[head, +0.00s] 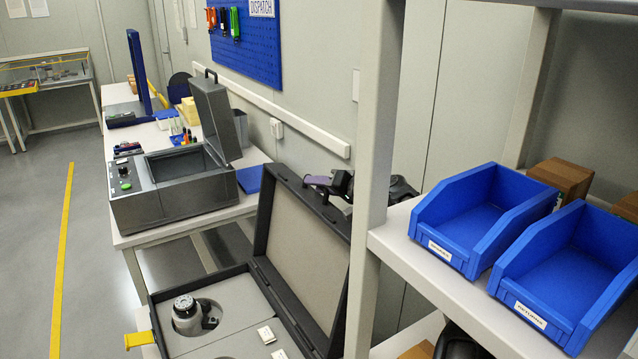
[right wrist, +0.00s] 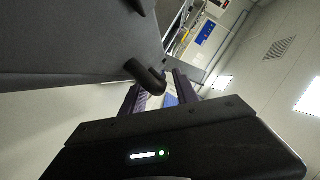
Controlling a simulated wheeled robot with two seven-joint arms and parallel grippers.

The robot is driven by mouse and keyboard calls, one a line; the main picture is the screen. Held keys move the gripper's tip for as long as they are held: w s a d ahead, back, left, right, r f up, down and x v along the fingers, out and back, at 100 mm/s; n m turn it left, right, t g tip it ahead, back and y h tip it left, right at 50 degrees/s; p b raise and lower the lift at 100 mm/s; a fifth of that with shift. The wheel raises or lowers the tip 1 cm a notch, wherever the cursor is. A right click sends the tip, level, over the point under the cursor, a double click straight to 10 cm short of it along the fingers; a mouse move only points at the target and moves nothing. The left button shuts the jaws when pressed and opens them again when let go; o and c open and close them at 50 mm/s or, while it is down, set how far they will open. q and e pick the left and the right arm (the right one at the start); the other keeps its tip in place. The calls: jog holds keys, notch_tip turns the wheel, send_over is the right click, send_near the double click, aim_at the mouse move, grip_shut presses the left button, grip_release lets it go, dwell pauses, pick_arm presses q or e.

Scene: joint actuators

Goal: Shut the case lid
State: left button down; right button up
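The dark case (head: 257,268) stands open in the head view's lower middle. Its foam holds a round silver-and-black actuator (head: 187,312). The case lid (head: 303,250) stands raised at the right side, leaning slightly back, its padded inside facing left. My right gripper (head: 328,192) is behind the lid's upper right edge, its fingers spread and partly hidden. In the right wrist view the lid's dark outer face (right wrist: 75,45) fills the upper left. A dark hook-shaped part (right wrist: 148,78) on it reaches towards the gap between the fingers. I cannot tell whether they touch. My left gripper is not in view.
A shelf post (head: 372,170) stands close to the lid's right. Blue bins (head: 480,218) sit on the shelf (head: 415,250). A grey machine with an open lid (head: 185,185) stands on the bench behind. The space above the case's foam is clear.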

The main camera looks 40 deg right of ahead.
jog(key=shift+c, duration=0.3)
grip_shut()
dwell(1.1)
